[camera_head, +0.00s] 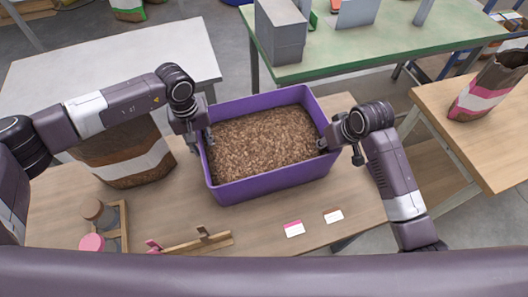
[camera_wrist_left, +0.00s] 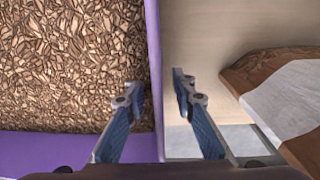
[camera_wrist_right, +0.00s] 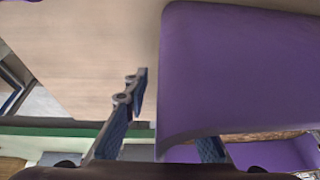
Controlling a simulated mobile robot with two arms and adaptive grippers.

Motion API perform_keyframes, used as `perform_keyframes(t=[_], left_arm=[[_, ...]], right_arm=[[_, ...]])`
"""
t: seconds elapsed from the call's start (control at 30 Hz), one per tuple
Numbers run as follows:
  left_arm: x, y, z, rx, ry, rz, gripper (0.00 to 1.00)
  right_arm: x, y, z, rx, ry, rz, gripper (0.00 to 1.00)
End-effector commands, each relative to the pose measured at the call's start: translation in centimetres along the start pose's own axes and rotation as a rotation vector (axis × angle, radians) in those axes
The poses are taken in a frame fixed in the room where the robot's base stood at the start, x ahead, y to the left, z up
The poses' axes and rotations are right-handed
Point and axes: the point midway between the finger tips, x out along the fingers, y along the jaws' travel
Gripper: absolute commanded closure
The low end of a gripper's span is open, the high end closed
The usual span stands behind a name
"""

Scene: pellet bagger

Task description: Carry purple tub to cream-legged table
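The purple tub (camera_head: 262,186), filled with brown pellets, stands on the wooden table (camera_head: 300,260) in front of me. My left gripper (camera_head: 200,142) is at its left wall. In the left wrist view, the open fingers (camera_wrist_left: 157,88) straddle that wall, with a gap on the outer side. My right gripper (camera_head: 328,143) is at the right wall. In the right wrist view, one finger shows outside the purple wall (camera_wrist_right: 235,70) with a gap; the other is mostly hidden behind it. I cannot identify a cream-legged table by its legs.
A brown and white bag (camera_head: 135,170) stands left of the tub. Labels, jars and a wooden piece lie at the front. A green table (camera_head: 330,64) is behind, a pale table (camera_head: 120,60) at left, and another wooden table (camera_head: 490,150) with a bag (camera_head: 490,88) at right.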

Motion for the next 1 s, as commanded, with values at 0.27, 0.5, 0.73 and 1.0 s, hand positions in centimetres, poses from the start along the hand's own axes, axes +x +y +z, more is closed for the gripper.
perform_keyframes(t=[0.27, 0.5, 0.73, 1.0], left_arm=[[0.20, 0.00, -0.01, 0.000, 0.000, 0.000, 0.76], [0.18, -0.01, 0.00, 0.000, 0.000, 0.000, 0.99], [0.17, -0.01, -0.01, 0.000, 0.000, 0.000, 1.00], [0.16, -0.01, -0.02, 0.000, 0.000, 0.000, 1.00]], right_arm=[[0.19, 0.00, 0.01, 0.000, 0.000, 0.000, 0.76], [0.18, 0.00, 0.01, 0.000, 0.000, 0.000, 0.99], [0.17, 0.01, 0.01, 0.000, 0.000, 0.000, 1.00], [0.17, 0.01, 0.01, 0.000, 0.000, 0.000, 1.00]])
